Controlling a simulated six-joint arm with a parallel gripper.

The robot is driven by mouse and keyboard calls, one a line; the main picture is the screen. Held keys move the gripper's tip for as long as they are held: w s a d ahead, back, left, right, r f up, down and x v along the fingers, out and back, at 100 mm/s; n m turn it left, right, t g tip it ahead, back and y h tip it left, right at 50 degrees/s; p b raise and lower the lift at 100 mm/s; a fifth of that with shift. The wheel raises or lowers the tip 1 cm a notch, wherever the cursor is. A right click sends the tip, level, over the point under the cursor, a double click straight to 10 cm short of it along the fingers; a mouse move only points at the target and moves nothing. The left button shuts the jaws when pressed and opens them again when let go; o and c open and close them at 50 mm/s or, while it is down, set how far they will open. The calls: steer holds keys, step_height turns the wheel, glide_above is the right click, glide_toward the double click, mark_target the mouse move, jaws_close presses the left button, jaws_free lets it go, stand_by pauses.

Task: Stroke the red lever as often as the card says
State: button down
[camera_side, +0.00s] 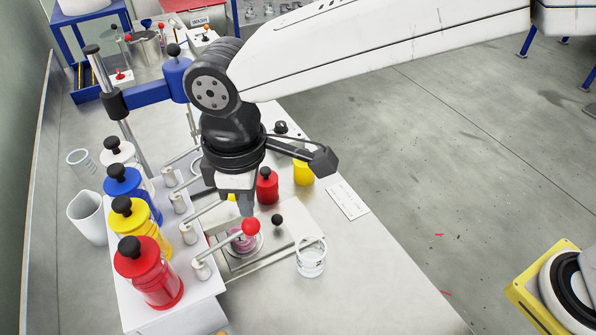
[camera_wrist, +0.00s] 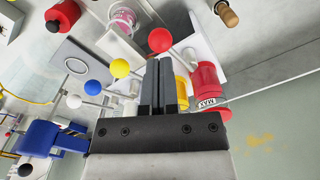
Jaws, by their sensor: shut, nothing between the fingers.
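The red lever (camera_side: 250,226) is a rod with a red ball on its end, rising from a pivot beside the red bottle (camera_side: 151,280). In the wrist view its red ball (camera_wrist: 160,39) lies just beyond my fingertips. My gripper (camera_side: 246,212) is shut and empty, pointing down, with its tips right by the ball; I cannot tell whether they touch. In the wrist view the gripper's fingers (camera_wrist: 161,64) are together. The card (camera_side: 347,200) lies flat on the table at the right; its writing is too small to read. A glass with pink contents (camera_side: 243,243) stands beneath the red ball.
Yellow, blue and white bottles stand in a row behind the red one, with yellow (camera_wrist: 119,67), blue (camera_wrist: 92,87) and white (camera_wrist: 73,101) ball levers. An empty glass (camera_side: 310,260) stands at the right, near a black knob (camera_side: 277,220). The table's front right is clear.

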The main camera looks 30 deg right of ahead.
steer(key=shift+r, duration=2.5)
steer(key=w+d+f+m+t, duration=0.1)
steer(key=d+f+m, duration=0.25)
steer(key=d, duration=0.65)
steer(key=w+d+f+m, duration=0.15)
steer(key=d+f, duration=0.25)
steer(key=d, duration=0.5)
steer(key=d+f+m+t, duration=0.1)
steer(key=d+f+m, duration=0.2)
steer(key=d, duration=0.7)
steer(key=s+d+f+m, duration=0.4)
steer(key=s+d, duration=0.3)
steer(key=d, duration=0.2)
steer(key=shift+t, duration=0.3)
steer(key=shift+w, duration=0.15)
